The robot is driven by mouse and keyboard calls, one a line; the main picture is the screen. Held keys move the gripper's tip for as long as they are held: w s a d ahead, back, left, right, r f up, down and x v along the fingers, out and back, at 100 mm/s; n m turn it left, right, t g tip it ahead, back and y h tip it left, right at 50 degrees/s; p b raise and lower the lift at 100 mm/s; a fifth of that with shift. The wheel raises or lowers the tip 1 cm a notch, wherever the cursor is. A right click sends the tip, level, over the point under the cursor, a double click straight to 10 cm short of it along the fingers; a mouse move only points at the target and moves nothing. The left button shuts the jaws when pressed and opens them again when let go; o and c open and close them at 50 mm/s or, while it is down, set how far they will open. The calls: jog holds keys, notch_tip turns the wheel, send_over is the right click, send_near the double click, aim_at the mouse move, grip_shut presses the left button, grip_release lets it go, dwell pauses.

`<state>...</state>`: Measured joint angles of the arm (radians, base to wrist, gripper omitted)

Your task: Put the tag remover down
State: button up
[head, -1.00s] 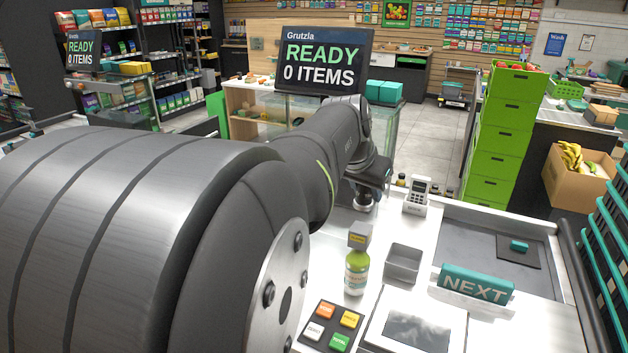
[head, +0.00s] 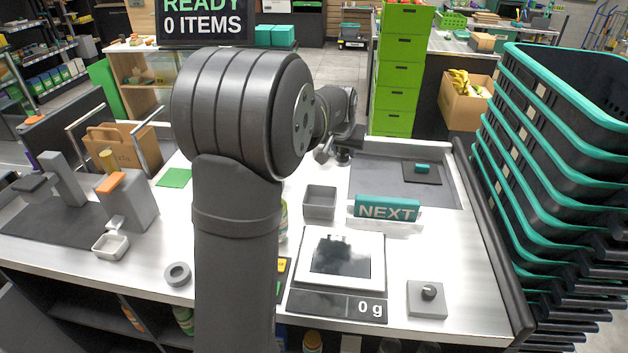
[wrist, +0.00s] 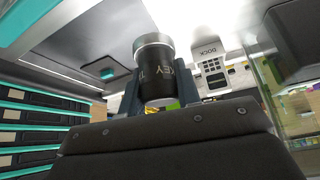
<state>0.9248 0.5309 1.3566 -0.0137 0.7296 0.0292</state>
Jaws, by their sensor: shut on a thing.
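My gripper (wrist: 157,92) is shut on the tag remover (wrist: 153,62), a dark cylinder with a silver end band and white lettering partly reading "KEY". In the wrist view it sits between the two fingers and its silver end points away from the palm. In the head view my gripper (head: 343,156) is at the far side of the counter, behind the grey tray and left of the dark recessed area. The tag remover is too small and covered there to make out clearly. I cannot tell its height above the counter.
A keypad terminal (wrist: 211,72) shows near the tag remover. Stacked baskets (head: 550,150) rise at right.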

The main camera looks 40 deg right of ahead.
jog(key=w+f, duration=0.6)
jog(key=w, duration=0.1)
jog(key=w+f, duration=0.2)
jog(key=w, duration=0.1)
jog(key=shift+w+a+f, duration=0.25)
jog(key=shift+w+f, duration=0.1)
jog(key=shift+f, duration=1.95)
jog(key=shift+f, duration=0.15)
jog(key=o, duration=1)
jog(key=shift+c, duration=0.2)
jog(key=shift+s+a+r, duration=0.15)
jog(key=shift+r, duration=0.35)
jog(key=v, duration=1.1)
jog(key=shift+a, duration=0.15)
